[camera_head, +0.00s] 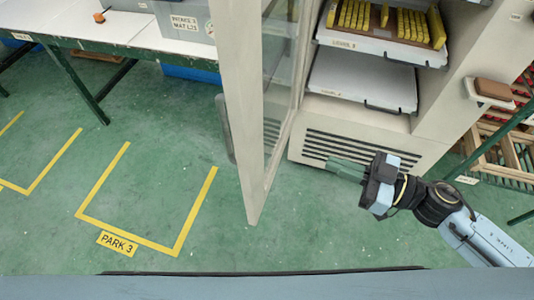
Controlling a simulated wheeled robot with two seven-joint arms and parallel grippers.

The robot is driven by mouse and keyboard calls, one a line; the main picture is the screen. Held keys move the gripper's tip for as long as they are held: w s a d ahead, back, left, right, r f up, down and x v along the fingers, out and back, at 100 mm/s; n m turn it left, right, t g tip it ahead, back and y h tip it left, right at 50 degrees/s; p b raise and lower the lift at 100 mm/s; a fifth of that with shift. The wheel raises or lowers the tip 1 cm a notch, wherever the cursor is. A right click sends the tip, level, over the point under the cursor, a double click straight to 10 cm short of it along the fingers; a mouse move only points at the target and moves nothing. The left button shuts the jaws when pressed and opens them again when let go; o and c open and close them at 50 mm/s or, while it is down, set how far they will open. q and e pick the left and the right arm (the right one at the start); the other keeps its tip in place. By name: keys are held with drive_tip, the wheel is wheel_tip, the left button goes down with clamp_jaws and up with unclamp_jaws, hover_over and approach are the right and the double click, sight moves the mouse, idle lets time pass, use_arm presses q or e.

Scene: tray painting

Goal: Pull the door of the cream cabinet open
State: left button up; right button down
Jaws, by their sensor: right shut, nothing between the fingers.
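The cream cabinet (435,95) stands at the upper right. Its door (240,100), a cream frame with a glass pane, stands swung open towards me, its free edge at the left. A grey handle (225,128) shows on the door's outer left side. My right gripper (332,166) is shut and empty. It is to the right of the door, in front of the cabinet's vented lower panel, apart from the handle. My left gripper is not in view.
Inside the cabinet are white trays (362,82), the upper one holding yellow pieces (385,20). A table (110,30) stands at the upper left. Wooden crates (500,150) are at the right. The green floor left of the door, marked PARK 3 (117,244), is clear.

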sight(250, 148)
drive_tip(key=a, duration=0.4)
drive_tip(key=w+a+r+n+g, duration=0.1)
drive_tip(key=a, duration=0.4)
drive_tip(key=w+a+r+g+y, duration=0.1)
drive_tip(key=a, duration=0.3)
drive_tip(key=shift+a+r, duration=0.15)
drive_tip(key=shift+a, duration=0.25)
drive_tip(key=shift+w+a, duration=0.1)
drive_tip(key=shift+a, duration=0.45)
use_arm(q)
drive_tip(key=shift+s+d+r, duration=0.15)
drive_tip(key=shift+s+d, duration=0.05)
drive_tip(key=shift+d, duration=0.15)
